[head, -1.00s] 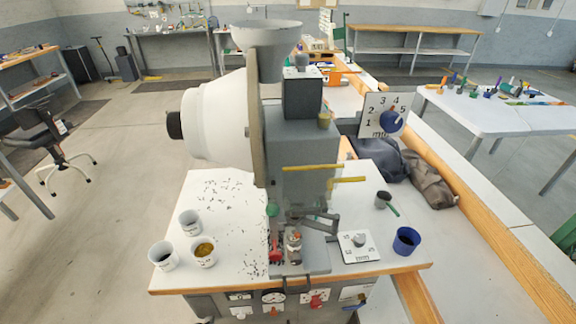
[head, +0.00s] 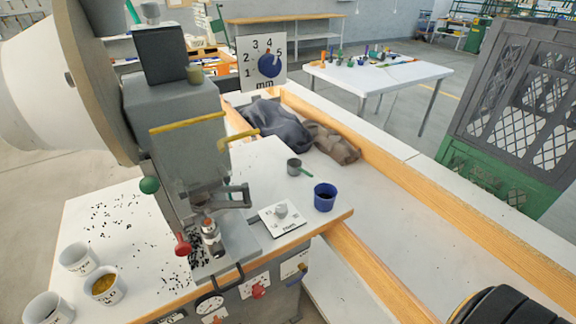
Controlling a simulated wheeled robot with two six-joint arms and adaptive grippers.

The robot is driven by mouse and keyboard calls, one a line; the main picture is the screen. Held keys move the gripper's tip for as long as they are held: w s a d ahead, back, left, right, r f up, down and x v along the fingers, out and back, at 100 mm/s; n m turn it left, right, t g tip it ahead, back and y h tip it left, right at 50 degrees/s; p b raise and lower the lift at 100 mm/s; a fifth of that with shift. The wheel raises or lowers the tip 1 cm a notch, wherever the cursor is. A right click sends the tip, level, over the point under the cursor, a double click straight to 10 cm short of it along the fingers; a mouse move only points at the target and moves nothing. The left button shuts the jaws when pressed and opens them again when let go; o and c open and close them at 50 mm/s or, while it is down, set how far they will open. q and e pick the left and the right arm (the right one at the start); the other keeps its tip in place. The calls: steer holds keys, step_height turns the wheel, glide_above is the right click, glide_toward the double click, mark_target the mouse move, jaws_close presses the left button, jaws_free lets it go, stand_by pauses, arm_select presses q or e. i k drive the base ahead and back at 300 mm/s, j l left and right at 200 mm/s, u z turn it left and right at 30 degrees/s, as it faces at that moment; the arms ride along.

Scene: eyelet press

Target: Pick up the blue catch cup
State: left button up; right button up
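The blue catch cup (head: 325,197) stands upright near the right front corner of the press table, in the head view. Its inside looks dark and I cannot tell what it holds. No gripper is near it. A black rounded part at the bottom right edge seems to be mine, but no fingertips show there. Neither of my grippers can be made out.
The grey eyelet press (head: 180,130) stands left of the cup. A white plate with a knob (head: 282,217) and a grey cup with a green handle (head: 295,167) are close by. White cups (head: 77,259) stand front left. A wooden rail (head: 420,210) runs along the right.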

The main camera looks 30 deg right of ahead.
mark_target(325, 193)
steer(key=u, duration=1.15)
steer(key=z, duration=2.3)
